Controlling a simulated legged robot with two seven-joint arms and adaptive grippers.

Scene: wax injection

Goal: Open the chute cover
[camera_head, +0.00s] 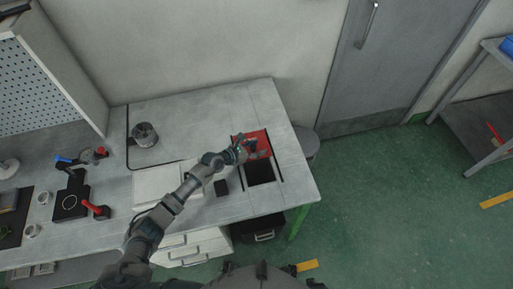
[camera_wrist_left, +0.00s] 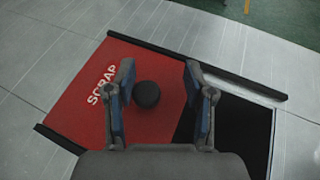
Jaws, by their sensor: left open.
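The chute cover (camera_head: 264,146) is a red plate marked SCRAP at the right part of the table. It also fills much of the left wrist view (camera_wrist_left: 72,108), lying between two black rails, with a round black knob (camera_wrist_left: 147,94) on it. A dark opening (camera_head: 259,172) shows beside the cover on its near side, and as a black area at the right in the wrist view (camera_wrist_left: 240,138). My left gripper (camera_head: 246,150) is over the cover. In the wrist view its fingers (camera_wrist_left: 160,68) are apart, with the knob showing between them. My right gripper is not in view.
A metal pot (camera_head: 144,135) stands on the back left of the table. A black device (camera_head: 71,203) with red-handled parts is at the left. A black bin (camera_head: 262,232) and white drawers (camera_head: 195,247) are below.

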